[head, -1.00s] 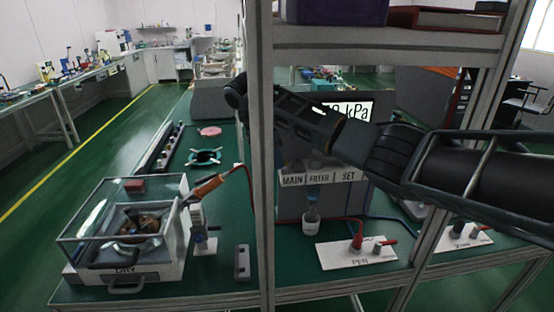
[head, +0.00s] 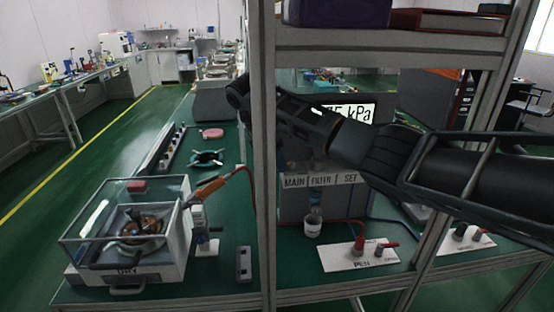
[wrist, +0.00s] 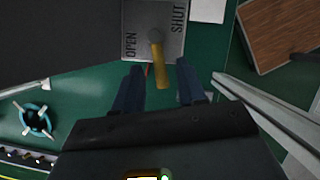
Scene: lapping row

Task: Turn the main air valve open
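In the wrist view, the valve's yellow lever (wrist: 161,70) is mounted on a grey plate (wrist: 136,18) marked OPEN on the left and SHUT on the right. The lever points down the picture toward my gripper, leaning slightly right. My gripper (wrist: 158,66) is open, its two dark fingers on either side of the lever's free end, with visible gaps.
A grey rack post (head: 263,150) stands just left of the labelled unit, with a shelf (head: 390,40) above.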

